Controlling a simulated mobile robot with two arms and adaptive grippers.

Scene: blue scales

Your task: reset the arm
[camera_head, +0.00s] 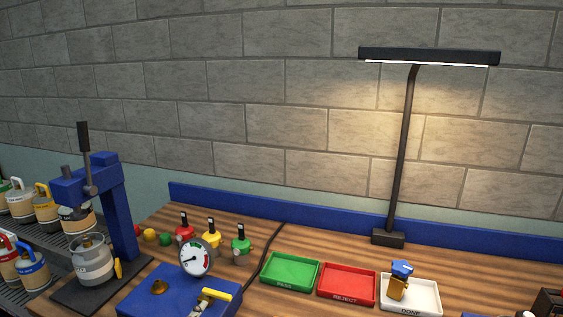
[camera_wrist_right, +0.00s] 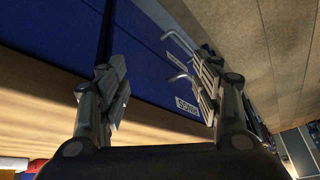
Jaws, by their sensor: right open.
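My right gripper (camera_wrist_right: 163,92) shows in the right wrist view. Its two fingers are spread wide apart with nothing between them. Behind the fingers is a blue panel or box (camera_wrist_right: 150,65) with a small pale label, and a pale wooden edge (camera_wrist_right: 50,92) lies at the left. Bent metal rods (camera_wrist_right: 180,42) show beside the right finger; I cannot tell whether they touch it. Neither gripper shows in the head view, and my left gripper is in no view.
The wooden bench holds a blue press (camera_head: 118,205) with a grey cylinder (camera_head: 92,262), a blue gauge box (camera_head: 160,300), a green tray (camera_head: 290,272), a red tray (camera_head: 347,284) and a white tray (camera_head: 428,297) holding a brass and blue part (camera_head: 399,281). A lamp (camera_head: 404,150) stands behind.

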